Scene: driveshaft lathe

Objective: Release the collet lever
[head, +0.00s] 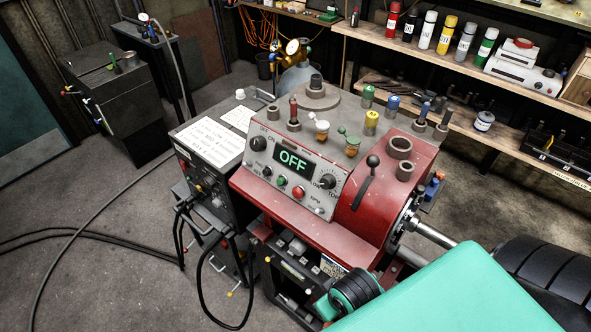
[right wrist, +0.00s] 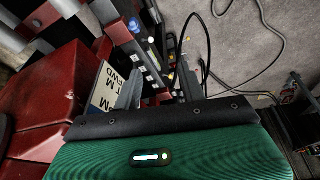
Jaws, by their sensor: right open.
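The lathe's red headstock (head: 395,155) stands in the middle of the head view. A dark lever with a round black knob (head: 373,161), which looks like the collet lever, rises tilted on its front right, with its knob uppermost. Nothing touches it. In the right wrist view, my right gripper (right wrist: 160,82) is open, with its two grey fingers apart and nothing visible between them. It is beside the lathe's red side and a white label marked FWD (right wrist: 103,88). The lever cannot be made out in that view. My left gripper is not in view.
The control panel display (head: 293,160) reads OFF. Small bottles and tools stand on the headstock's top. A metal shaft (head: 430,232) sticks out at its right. Cables (head: 205,245) hang at the left. Shelves (head: 500,85) with cans line the back. The floor at left is mostly clear.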

